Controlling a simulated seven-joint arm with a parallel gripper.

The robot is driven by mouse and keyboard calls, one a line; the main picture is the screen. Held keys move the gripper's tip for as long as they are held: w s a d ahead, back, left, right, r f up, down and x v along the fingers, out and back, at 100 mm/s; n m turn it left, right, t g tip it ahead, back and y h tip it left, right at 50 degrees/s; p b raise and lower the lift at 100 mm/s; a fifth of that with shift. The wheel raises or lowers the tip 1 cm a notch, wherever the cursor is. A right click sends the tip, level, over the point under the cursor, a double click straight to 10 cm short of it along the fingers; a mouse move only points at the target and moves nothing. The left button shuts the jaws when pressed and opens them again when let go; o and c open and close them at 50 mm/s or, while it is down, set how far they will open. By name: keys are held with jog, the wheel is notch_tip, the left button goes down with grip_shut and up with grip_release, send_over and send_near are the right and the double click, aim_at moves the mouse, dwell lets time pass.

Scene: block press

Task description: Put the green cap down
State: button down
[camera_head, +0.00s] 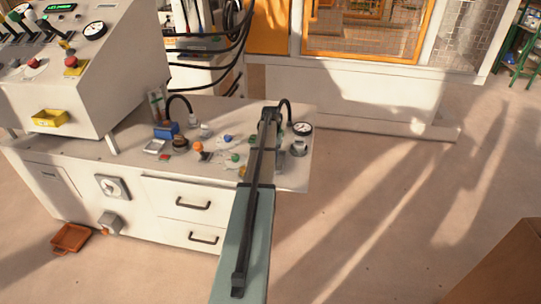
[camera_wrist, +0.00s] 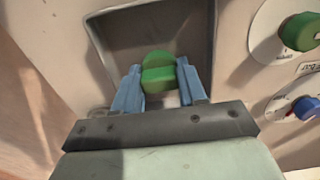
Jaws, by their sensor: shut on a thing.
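The green cap (camera_wrist: 158,72) is between the two blue fingers of my gripper (camera_wrist: 161,80) in the wrist view. The fingers are shut on its sides. Beyond the cap is a grey square recess or tray (camera_wrist: 125,38) with a pale rim, and the cap appears in front of its lower part. I cannot tell whether the cap touches it. In the head view my arm reaches over the right part of the bench, and the cap and fingertips cannot be made out there.
In the wrist view, a green knob (camera_wrist: 300,31) on a white dial and a blue knob (camera_wrist: 306,108) stand close on the right. In the head view, the white bench (camera_head: 100,148) carries several knobs, a blue box (camera_head: 166,130) and a round gauge (camera_head: 302,128). An orange tray (camera_head: 70,238) lies on the floor.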

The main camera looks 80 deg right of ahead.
jog(key=shift+f, duration=0.55)
jog(key=c, duration=0.6)
grip_release()
notch_tip(320, 180, up, 13)
jog(key=shift+r, duration=0.1)
dwell(0.4)
